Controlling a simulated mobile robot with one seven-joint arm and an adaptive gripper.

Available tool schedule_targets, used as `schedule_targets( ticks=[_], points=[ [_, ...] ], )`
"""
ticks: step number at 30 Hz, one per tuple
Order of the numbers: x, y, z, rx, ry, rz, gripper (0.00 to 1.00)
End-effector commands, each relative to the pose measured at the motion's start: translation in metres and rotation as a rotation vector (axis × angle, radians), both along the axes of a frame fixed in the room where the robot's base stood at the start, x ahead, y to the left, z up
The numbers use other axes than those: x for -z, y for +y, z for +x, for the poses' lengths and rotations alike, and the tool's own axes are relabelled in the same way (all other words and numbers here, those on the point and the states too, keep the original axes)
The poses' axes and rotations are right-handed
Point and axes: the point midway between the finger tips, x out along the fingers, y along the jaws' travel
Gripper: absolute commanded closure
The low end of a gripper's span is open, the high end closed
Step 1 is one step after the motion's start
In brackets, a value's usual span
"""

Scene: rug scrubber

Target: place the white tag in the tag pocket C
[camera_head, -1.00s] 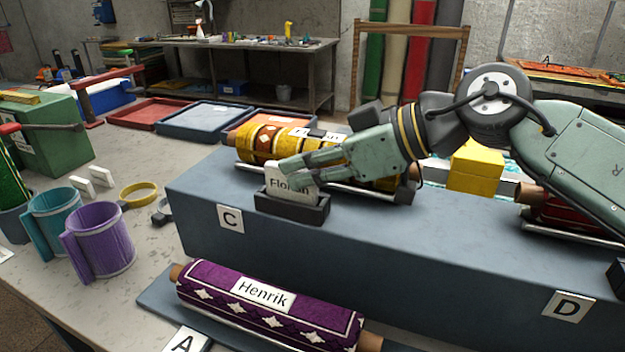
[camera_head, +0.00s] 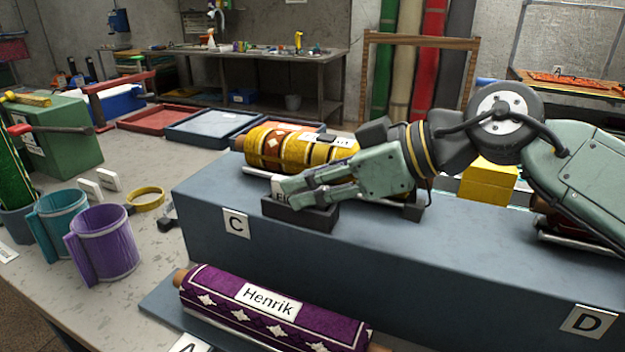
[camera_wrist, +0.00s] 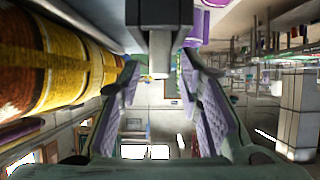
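The white tag (camera_head: 279,187), with dark lettering only partly visible, stands in the dark tag pocket C (camera_head: 300,215) on the blue-grey ledge by the C label (camera_head: 236,223). Its right part is hidden behind my fingers. My gripper (camera_head: 305,187) is low over the pocket, with its two fingers spread apart in front of and around the tag's upper part. In the wrist view my gripper (camera_wrist: 160,95) shows a wide gap between its purple-padded fingers. A dark block (camera_wrist: 160,25) sits at the top between them; the tag cannot be clearly made out there.
A yellow patterned roll (camera_head: 290,147) lies in a cradle just behind the pocket. A purple roll labelled Henrik (camera_head: 270,305) lies in front, below the ledge. Teal (camera_head: 60,225) and purple (camera_head: 102,243) cups and two blank-looking small tags (camera_head: 108,180) stand at left.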

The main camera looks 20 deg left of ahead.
Motion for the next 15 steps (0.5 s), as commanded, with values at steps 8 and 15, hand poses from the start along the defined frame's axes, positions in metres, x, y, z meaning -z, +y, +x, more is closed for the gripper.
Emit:
schedule_targets(
  ticks=[8,15],
  points=[
    [-0.009,-0.013,0.001,0.004,0.000,0.002,0.67],
    [-0.034,-0.059,-0.001,0.005,-0.001,0.003,0.67]
  ],
)
